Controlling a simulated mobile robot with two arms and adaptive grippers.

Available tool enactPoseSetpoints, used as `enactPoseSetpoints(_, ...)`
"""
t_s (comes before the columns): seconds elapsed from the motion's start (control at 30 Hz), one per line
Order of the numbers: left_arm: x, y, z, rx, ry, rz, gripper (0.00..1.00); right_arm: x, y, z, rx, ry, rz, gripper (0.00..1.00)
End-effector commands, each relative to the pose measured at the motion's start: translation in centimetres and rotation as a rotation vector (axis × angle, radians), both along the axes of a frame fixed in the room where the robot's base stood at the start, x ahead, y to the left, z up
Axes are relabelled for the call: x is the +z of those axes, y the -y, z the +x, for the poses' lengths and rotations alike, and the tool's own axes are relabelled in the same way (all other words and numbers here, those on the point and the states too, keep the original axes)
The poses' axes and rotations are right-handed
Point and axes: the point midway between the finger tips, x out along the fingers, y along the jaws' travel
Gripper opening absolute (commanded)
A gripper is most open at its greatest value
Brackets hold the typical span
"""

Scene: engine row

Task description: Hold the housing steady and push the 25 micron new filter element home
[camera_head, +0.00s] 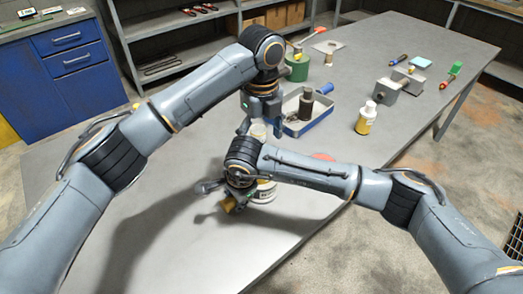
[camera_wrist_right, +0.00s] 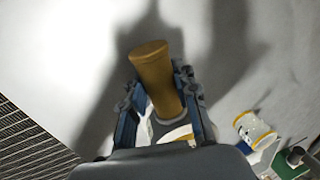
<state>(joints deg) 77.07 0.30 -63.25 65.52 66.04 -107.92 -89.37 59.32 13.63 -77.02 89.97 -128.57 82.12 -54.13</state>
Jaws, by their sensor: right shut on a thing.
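My right gripper (camera_head: 232,203) is shut on a brown-yellow cylinder, the filter element (camera_wrist_right: 158,80), low over the front of the table. The element also shows between both fingers in the wrist view, with its flat end facing away from the hand. A white container with a yellow band (camera_head: 266,192), perhaps the housing, stands on the table just right of my right gripper, partly hidden by my wrist. My left gripper (camera_head: 260,126) points down behind my right wrist. A pale object (camera_head: 258,131) shows between its fingers. Whether it grips it I cannot tell.
A blue tray (camera_head: 303,124) with a dark bottle stands behind my right forearm. A green can (camera_head: 297,68), a yellow-labelled bottle (camera_head: 366,118) and grey blocks (camera_head: 386,91) stand farther back. The left front of the table (camera_head: 150,215) is clear.

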Motion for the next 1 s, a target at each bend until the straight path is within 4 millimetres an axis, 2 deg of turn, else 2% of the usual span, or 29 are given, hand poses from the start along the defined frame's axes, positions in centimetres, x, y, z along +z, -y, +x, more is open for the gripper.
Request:
enactPoseSetpoints(0.1, 0.8, 0.0, 0.0, 0.0, 0.0, 0.0, 0.77, 0.1, 0.0, 0.0, 0.0, 0.002, 0.001, 0.0)
enactPoseSetpoints(0.4, 0.9, 0.0, 0.0, 0.0, 0.0, 0.0, 0.75, 0.1, 0.0, 0.0, 0.0, 0.002, 0.0, 0.0)
enactPoseSetpoints(0.57, 0.9, -0.1, 0.0, 0.045, -0.001, -0.014, 0.43, 0.1, 0.0, 0.1, 0.0, 0.002, 0.0, 0.0)
enactPoseSetpoints(0.77, 1.2, -0.8, 0.3, 0.321, -0.022, -0.1, 0.02, 0.1, 0.0, 0.1, 0.0, 0.001, 0.0, 0.0)
enactPoseSetpoints(1.0, 2.0, -1.7, 0.4, 0.736, -0.089, -0.217, 0.0, 0.1, 0.0, 0.1, 0.0, 0.002, 0.0, 0.0)
